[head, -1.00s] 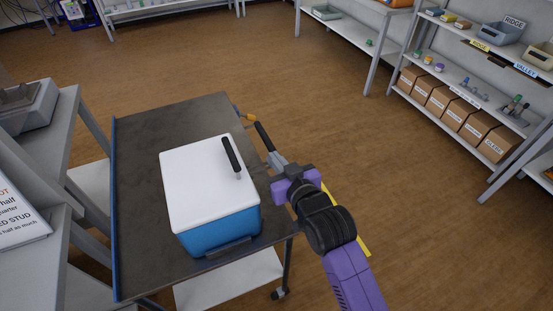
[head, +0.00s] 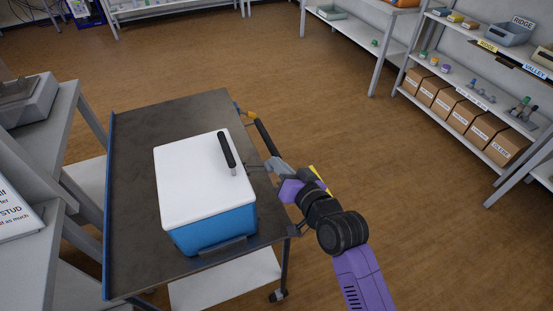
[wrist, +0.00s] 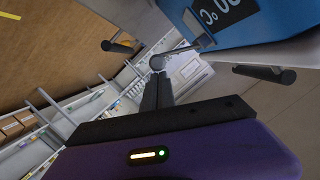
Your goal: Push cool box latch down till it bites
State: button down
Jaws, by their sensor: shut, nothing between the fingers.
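The cool box (head: 205,237) has a blue body, a white lid lying flat on it and a black bar handle (head: 227,149) on top. It stands on a dark cart top. In the wrist view its blue side (wrist: 275,22) shows a dark temperature label at the upper right. A thin grey lever with a round end (wrist: 183,50), seemingly the latch, sticks out beside it. My gripper (head: 268,165) is shut and empty at the box's right side. In the wrist view its dark fingers (wrist: 157,78) end close to the round end; contact cannot be told.
The cart top (head: 135,200) is bare around the box. A dark cart handle bar (head: 264,135) runs close beyond my gripper. A bench with grey equipment (head: 28,100) stands at left. Shelves with cardboard boxes (head: 465,115) stand at the right, with open floor between.

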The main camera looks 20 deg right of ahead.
jog(key=f+m+b, duration=0.2)
jog(key=f+m+y+b, duration=0.1)
jog(key=shift+a+f+m+t+b, duration=0.25)
jog(key=shift+f+m+t+b, duration=0.05)
jog(key=shift+f+m+b, duration=0.1)
jog(key=shift+a+f+m+y+b, duration=0.4)
jog(key=shift+f+m+b, duration=0.35)
jog(key=shift+m+b, duration=0.3)
jog(key=shift+a+f+m+t+b, duration=0.35)
jog(key=shift+m+b, duration=0.1)
jog(key=shift+m, duration=0.3)
jog(key=shift+r, duration=0.2)
